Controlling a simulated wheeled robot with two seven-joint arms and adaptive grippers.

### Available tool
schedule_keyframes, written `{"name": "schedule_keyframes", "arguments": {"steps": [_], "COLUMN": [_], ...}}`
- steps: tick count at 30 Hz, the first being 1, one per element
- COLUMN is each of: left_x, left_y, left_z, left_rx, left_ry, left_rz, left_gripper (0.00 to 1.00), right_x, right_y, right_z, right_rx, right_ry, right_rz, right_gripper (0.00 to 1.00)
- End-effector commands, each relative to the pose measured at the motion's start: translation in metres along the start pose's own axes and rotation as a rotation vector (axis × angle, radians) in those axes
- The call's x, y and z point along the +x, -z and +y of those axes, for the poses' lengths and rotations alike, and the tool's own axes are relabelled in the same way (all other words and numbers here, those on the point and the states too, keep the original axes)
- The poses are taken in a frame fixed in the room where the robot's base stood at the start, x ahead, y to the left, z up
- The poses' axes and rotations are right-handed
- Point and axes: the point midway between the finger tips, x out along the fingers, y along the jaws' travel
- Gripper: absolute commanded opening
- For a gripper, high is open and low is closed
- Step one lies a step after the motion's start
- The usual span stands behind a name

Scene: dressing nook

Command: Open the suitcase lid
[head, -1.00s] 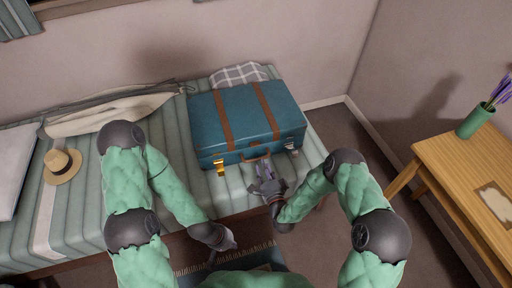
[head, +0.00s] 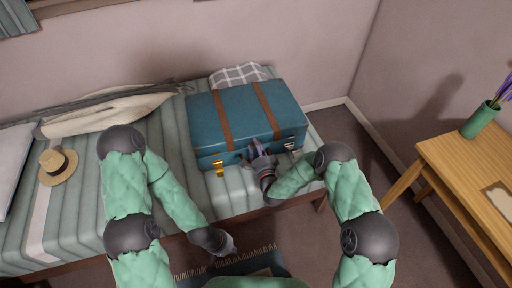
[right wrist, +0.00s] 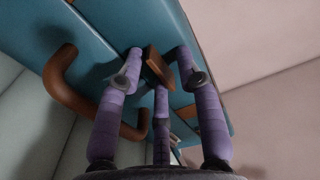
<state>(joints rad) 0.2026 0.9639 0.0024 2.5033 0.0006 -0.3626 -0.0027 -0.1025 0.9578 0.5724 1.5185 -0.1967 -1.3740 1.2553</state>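The teal suitcase (head: 245,115) with brown straps lies flat on the striped bed, its lid down. My right gripper (head: 256,152) is at the front middle of the suitcase, covering much of the handle. In the right wrist view, its purple fingers (right wrist: 160,70) are spread around a small brown tab (right wrist: 157,67) on the suitcase; contact is unclear. The brown handle (right wrist: 62,85) is left of them. My left gripper (head: 228,250) hangs low in front of the bed, its fingers unclear.
A straw hat (head: 58,166) and a pale garment (head: 110,110) lie on the bed at left. A checked cloth (head: 238,75) is behind the suitcase. A wooden table (head: 465,170) with a green vase (head: 481,120) stands at right. The wall is close behind the bed.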

Motion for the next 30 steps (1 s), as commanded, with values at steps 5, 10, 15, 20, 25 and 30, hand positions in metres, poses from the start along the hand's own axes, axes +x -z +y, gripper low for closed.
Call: {"name": "schedule_keyframes", "arguments": {"steps": [5,10,15,20,25,30], "left_x": [0.000,0.000,0.000,-0.003,-0.014,-0.036], "left_y": [0.000,0.000,0.000,0.000,-0.001,-0.001], "left_z": [0.000,0.000,0.000,0.001,0.005,0.013], "left_rx": [0.000,0.000,0.000,0.000,0.000,0.000], "left_ry": [0.000,0.000,0.000,0.000,0.000,0.000], "left_rz": [0.000,0.000,0.000,0.000,0.000,0.000], "left_gripper": [0.00,0.00,0.00,0.00,0.00,0.00], "right_x": [0.000,0.000,0.000,0.000,-0.001,-0.001], "right_y": [0.000,0.000,0.000,0.000,0.000,0.000], "right_z": [0.000,0.000,0.000,-0.003,-0.016,-0.040], "right_rx": [0.000,0.000,0.000,-0.001,-0.001,-0.001], "right_ry": [0.000,0.000,0.000,-0.005,-0.030,-0.083], "right_rz": [0.000,0.000,0.000,0.000,0.000,0.000], "right_gripper": [0.36,0.00,0.00,0.00,0.00,0.00]}}
